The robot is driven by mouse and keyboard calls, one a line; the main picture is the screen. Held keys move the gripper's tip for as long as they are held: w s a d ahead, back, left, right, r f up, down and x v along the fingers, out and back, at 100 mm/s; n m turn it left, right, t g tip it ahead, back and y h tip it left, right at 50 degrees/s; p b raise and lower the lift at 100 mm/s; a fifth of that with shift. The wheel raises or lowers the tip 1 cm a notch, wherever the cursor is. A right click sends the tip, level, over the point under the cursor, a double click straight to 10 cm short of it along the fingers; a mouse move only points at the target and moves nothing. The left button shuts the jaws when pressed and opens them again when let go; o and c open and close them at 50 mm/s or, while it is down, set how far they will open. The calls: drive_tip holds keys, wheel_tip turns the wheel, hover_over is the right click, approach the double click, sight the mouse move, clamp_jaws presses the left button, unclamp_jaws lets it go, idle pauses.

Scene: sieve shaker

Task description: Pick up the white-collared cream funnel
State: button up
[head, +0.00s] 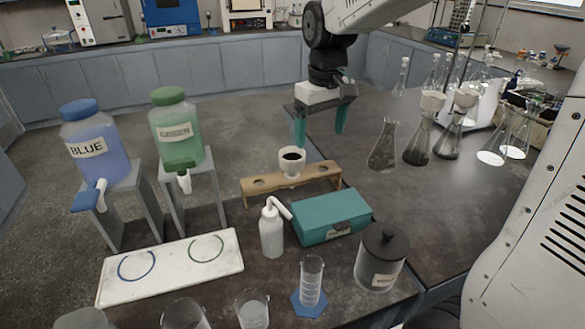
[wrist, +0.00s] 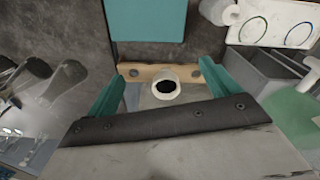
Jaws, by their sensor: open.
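The cream funnel with a white collar (head: 291,160) stands upright in the middle of a wooden rack (head: 325,178). Its mouth looks dark inside. In the wrist view the funnel (wrist: 172,77) shows between the two teal fingers, ahead of them, on the wooden rack (wrist: 133,69). My gripper (head: 320,132) has its teal fingers spread apart and pointing down. It is empty, above and behind the rack in the head view, and not touching the funnel. The rack has an empty hole on each side of the funnel. The funnel's lower stem is mostly hidden.
A teal box (head: 330,216) and white wash bottle (head: 271,230) stand in front of the rack. Glass flasks (head: 384,146) stand to the right. Blue (head: 90,142) and green (head: 178,130) dispensers stand left. A lidded jar (head: 381,258) and measuring cylinder (head: 311,280) stand nearer.

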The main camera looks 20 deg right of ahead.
drive_tip(key=n, duration=0.2)
hover_over(292, 161)
drive_tip(key=w+d, duration=0.2)
drive_tip(key=w, duration=0.1)
wheel_tip(292, 161, down, 9)
drive_tip(key=shift+s+r, duration=0.1)
drive_tip(key=shift+r, duration=0.1)
drive_tip(key=f, duration=0.8)
drive_tip(key=shift+w+a+f, duration=0.2)
drive_tip(key=shift+a, duration=0.2)
drive_tip(key=c, duration=1.1)
